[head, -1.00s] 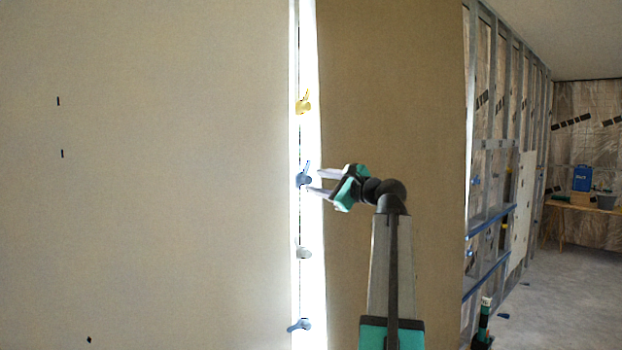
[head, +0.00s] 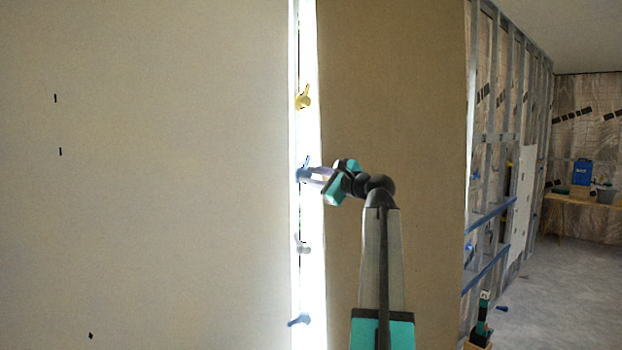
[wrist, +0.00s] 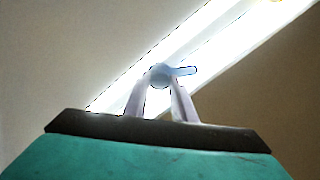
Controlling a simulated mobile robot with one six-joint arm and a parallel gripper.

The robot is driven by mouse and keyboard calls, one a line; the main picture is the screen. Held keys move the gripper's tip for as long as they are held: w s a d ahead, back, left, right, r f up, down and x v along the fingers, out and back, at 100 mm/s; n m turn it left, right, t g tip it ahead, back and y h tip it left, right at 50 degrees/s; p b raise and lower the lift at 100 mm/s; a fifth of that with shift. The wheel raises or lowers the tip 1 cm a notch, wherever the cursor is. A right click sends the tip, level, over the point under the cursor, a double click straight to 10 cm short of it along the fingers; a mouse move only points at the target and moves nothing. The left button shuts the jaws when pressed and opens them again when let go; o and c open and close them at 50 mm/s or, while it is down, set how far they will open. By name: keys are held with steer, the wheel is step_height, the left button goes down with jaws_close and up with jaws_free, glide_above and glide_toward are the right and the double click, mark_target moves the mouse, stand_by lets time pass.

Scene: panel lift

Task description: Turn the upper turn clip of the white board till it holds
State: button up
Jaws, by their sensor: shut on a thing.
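The white board (head: 170,190) fills the left of the head view. The upper blue turn clip (head: 300,174) sits in the bright gap at its right edge, its wing pointing up. My gripper (head: 313,174) reaches it from the right and is shut on it. In the wrist view the two fingers (wrist: 160,88) stand on either side of the round part of the blue clip (wrist: 159,75), and its wing points right. The fingertips hide part of the clip in the head view.
In the same gap are a yellow clip (head: 303,98) above, a grey clip (head: 302,248) below and a lower blue clip (head: 299,320). A brown board (head: 400,110) stands close behind my arm. Open floor (head: 560,290) lies at the right.

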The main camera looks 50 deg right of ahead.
steer(key=shift+f, duration=0.1)
steer(key=shift+n+b, duration=0.4)
steer(key=shift+b, duration=0.1)
steer(key=n+b, duration=2.2)
steer(key=n, duration=0.1)
stand_by(0.3)
steer(key=o, duration=1.1)
